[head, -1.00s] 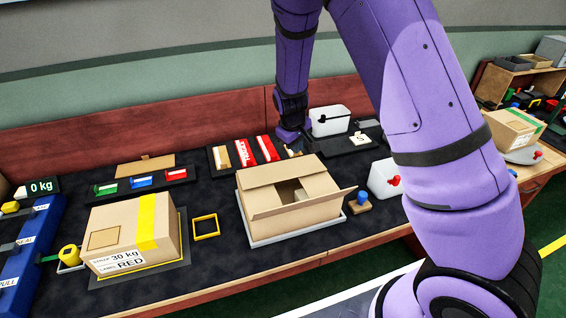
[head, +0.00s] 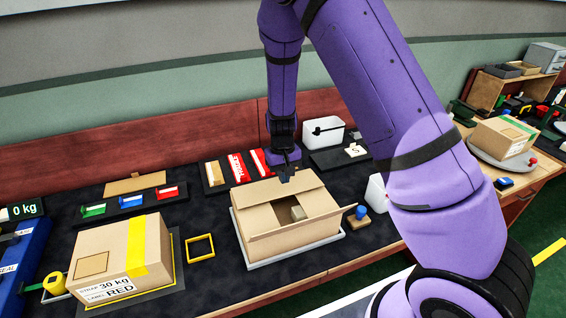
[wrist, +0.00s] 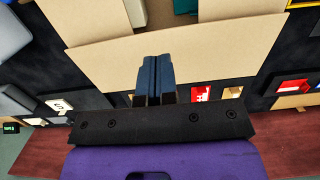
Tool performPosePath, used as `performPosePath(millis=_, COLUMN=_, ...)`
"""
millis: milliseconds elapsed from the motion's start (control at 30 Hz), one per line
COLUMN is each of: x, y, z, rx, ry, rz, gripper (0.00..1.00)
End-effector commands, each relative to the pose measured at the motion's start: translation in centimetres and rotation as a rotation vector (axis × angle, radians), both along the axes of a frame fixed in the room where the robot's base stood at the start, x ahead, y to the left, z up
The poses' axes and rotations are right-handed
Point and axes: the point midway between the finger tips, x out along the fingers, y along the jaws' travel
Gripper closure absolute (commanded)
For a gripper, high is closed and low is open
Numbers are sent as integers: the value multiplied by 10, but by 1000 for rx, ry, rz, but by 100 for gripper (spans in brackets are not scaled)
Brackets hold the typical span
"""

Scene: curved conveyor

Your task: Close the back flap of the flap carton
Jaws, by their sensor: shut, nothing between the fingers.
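The flap carton (head: 292,246) is a brown box on a light tray at mid-table. Its back flap (head: 262,192) is a plain strip along the rear of the top; its exact tilt is hard to tell. The side flaps lie inward, and the front flap (head: 300,228) sticks outward. My gripper (head: 287,177) is at the carton's rear edge, pointing down, shut and empty. In the wrist view its dark fingers (wrist: 155,65) overlap the back flap (wrist: 215,50); contact cannot be told.
A taped carton (head: 120,250) and a yellow frame (head: 200,248) stand to the left. Red and white packs (head: 238,168) lie behind left, and a white bin (head: 322,135) behind right. A blue-topped stamp (head: 360,213) is right of the carton.

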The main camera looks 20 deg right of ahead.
Motion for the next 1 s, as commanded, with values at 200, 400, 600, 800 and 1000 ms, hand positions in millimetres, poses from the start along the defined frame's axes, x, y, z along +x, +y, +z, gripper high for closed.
performPosePath(millis=200, x=-4, y=0, z=-33, rx=-1, ry=2, rz=1, gripper=100)
performPosePath(millis=400, x=-5, y=0, z=-47, rx=-1, ry=-1, rz=1, gripper=100)
performPosePath(millis=600, x=-5, y=0, z=-48, rx=0, ry=-1, rz=1, gripper=100)
performPosePath(millis=800, x=-5, y=0, z=-49, rx=0, ry=-1, rz=1, gripper=100)
performPosePath(millis=1000, x=-9, y=-1, z=-66, rx=0, ry=2, rz=-2, gripper=100)
